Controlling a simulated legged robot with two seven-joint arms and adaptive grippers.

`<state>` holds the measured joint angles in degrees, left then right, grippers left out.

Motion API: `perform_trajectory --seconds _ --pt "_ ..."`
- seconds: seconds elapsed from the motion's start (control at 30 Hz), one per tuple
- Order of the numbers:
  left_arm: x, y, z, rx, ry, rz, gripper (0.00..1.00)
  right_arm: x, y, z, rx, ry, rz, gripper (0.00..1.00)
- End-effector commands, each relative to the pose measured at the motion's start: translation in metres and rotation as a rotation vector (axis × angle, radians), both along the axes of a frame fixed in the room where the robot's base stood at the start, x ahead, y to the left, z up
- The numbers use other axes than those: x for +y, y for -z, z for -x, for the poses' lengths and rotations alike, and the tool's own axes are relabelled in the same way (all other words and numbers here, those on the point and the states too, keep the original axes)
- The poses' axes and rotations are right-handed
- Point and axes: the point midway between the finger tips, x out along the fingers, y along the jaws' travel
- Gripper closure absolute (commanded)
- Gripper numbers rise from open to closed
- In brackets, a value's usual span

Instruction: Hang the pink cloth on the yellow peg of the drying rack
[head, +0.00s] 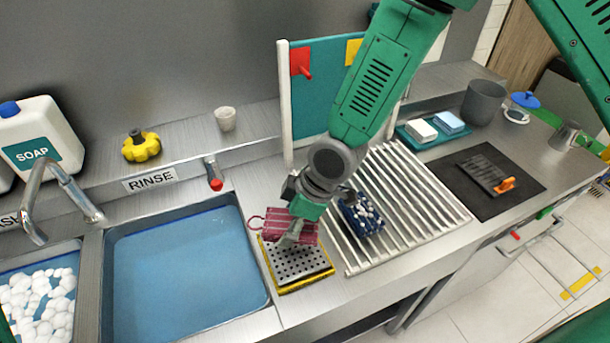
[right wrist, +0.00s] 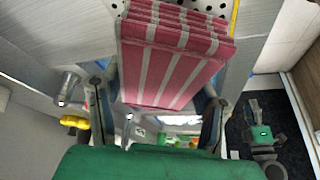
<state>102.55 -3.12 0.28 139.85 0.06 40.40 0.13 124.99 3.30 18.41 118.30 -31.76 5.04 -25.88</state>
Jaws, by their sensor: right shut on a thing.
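The pink cloth (head: 305,230) is folded, with pale stripes and a small loop at its left. My right gripper (head: 291,236) is shut on it, over the perforated tray. In the right wrist view the pink cloth (right wrist: 172,55) sits between the two fingers of my right gripper (right wrist: 160,95). I cannot tell whether the cloth touches the tray. The drying rack's teal board (head: 312,108) stands behind, with a red peg (head: 301,65) at its upper left. A yellow square (head: 353,50) shows beside it; my right arm hides part of the board, and the yellow peg itself is unclear. My left gripper is out of view.
The perforated tray (head: 297,264) has a yellow edge. A blue checked cloth (head: 360,214) lies on the slatted rack (head: 425,200). The rinse basin (head: 180,270) is at left, beside a basin of foam (head: 42,300). A soap jug (head: 38,140) stands at the back left.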

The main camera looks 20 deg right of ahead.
Motion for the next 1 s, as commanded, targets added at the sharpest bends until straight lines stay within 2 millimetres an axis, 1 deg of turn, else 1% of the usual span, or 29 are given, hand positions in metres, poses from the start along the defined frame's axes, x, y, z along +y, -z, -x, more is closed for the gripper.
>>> perform_trajectory --seconds 0.07,0.17,0.23,0.3,0.33,0.4,0.5,0.57,0.63,0.77,0.87,0.9,1.0 --pt "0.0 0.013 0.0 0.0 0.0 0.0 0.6 -0.001 0.003 -0.015 -0.021 0.044 -0.039 0.66" --pt "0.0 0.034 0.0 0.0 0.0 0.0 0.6 -0.005 0.002 -0.044 -0.072 0.141 -0.127 0.66" --pt "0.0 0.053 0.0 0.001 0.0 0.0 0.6 -0.013 -0.003 -0.07 -0.136 0.237 -0.217 0.66" --pt "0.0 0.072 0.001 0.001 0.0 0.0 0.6 -0.027 -0.013 -0.096 -0.232 0.348 -0.326 0.66" --pt "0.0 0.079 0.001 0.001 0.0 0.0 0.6 -0.034 -0.018 -0.105 -0.275 0.392 -0.369 0.66" --pt "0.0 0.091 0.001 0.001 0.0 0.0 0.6 -0.049 -0.03 -0.122 -0.373 0.478 -0.455 0.66" --pt "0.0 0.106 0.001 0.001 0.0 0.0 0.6 -0.072 -0.046 -0.139 -0.519 0.588 -0.557 0.66" --pt "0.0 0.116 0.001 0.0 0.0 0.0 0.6 -0.087 -0.054 -0.147 -0.61 0.646 -0.607 0.66" --pt "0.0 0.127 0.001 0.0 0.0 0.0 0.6 -0.106 -0.064 -0.155 -0.722 0.713 -0.659 0.66" --pt "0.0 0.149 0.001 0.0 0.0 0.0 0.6 -0.146 -0.082 -0.163 -0.946 0.827 -0.729 0.66" --pt "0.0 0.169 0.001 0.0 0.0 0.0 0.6 -0.182 -0.097 -0.161 -1.131 0.908 -0.755 0.66" --pt "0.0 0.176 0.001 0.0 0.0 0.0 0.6 -0.197 -0.102 -0.159 -1.201 0.938 -0.757 0.66" --pt "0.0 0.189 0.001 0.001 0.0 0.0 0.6 -0.229 -0.113 -0.15 -1.339 0.995 -0.748 0.66"
